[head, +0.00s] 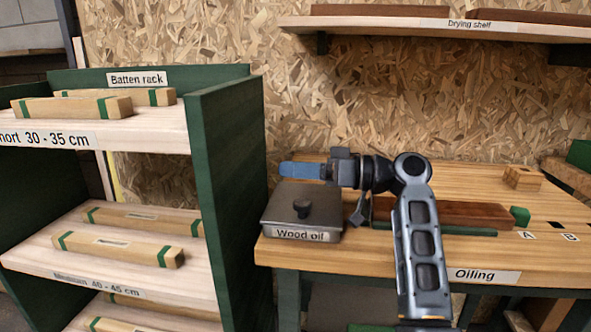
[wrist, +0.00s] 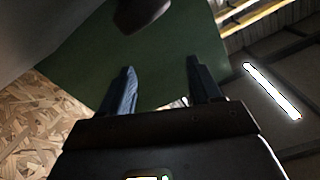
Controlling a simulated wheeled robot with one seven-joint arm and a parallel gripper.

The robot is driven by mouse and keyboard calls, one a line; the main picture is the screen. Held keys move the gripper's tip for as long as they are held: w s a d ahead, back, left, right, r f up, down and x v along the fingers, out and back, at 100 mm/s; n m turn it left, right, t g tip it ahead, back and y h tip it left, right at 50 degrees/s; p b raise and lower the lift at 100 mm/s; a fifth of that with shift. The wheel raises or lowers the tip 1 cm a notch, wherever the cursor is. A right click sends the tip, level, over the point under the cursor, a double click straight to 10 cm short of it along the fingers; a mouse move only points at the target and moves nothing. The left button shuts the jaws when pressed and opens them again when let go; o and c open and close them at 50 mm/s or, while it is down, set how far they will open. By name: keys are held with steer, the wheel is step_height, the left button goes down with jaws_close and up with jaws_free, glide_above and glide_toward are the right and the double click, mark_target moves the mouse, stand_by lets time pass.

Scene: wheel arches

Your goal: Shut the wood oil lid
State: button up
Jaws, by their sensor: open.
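The wood oil box (head: 292,235), a dark grey metal box labelled "Wood oil", stands at the left end of the oiling bench. Its lid (head: 278,205) lies flat across the top, with no gap visible, and bears a dark round knob (head: 302,208). My gripper (head: 300,170) is open and points left, above the back part of the lid and behind the knob. In the wrist view its two fingers (wrist: 160,80) are apart with nothing between them. A dark rounded shape at the top edge there looks like the knob (wrist: 140,12), outside the fingers.
The green side panel of the batten rack (head: 228,190) stands close left of the box and fills much of the wrist view. A reddish-brown board (head: 455,214) lies on the bench (head: 400,252) right of the box. The drying shelf (head: 430,27) hangs above.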

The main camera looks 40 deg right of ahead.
steer(key=v, duration=0.7)
steer(key=shift+s+d, duration=0.15)
steer(key=shift+s, duration=0.1)
stand_by(0.3)
